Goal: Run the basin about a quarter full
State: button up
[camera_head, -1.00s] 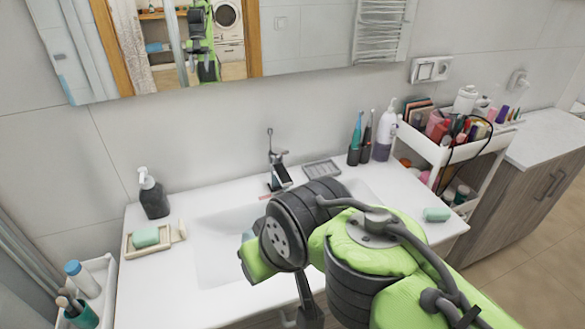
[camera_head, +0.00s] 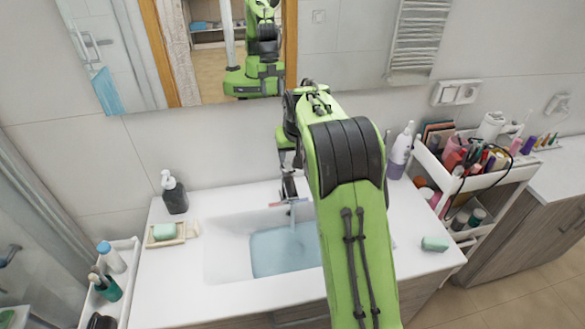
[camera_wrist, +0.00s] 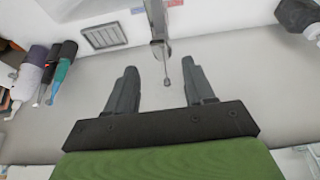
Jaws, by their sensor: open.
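The white basin (camera_head: 226,262) holds a pool of bluish water (camera_head: 278,252) across the visible part of its floor. My arm hides its right side. A thin stream falls from the chrome faucet (camera_head: 289,188) into the pool. My gripper is raised at the back of the basin by the faucet, mostly hidden behind my arm in the head view. In the wrist view, my gripper (camera_wrist: 161,88) is open, with its two dark fingers apart. The faucet's thin lever (camera_wrist: 164,62) shows in line with the gap between them, and no contact is visible.
A dark soap dispenser (camera_head: 174,193) and a soap dish (camera_head: 182,236) with green soap stand left of the basin. A purple-white bottle (camera_head: 400,153) stands at the back right. A loaded cart (camera_head: 480,180) is beyond the counter's right end. A mirror hangs above.

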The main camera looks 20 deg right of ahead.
aim_at(291, 169)
jog(key=p+x, duration=0.1)
jog(key=x, duration=0.9)
jog(key=shift+w+d+f, duration=0.2)
jog(key=shift+w+f, duration=0.05)
jog(key=shift+f, duration=0.05)
grip_shut()
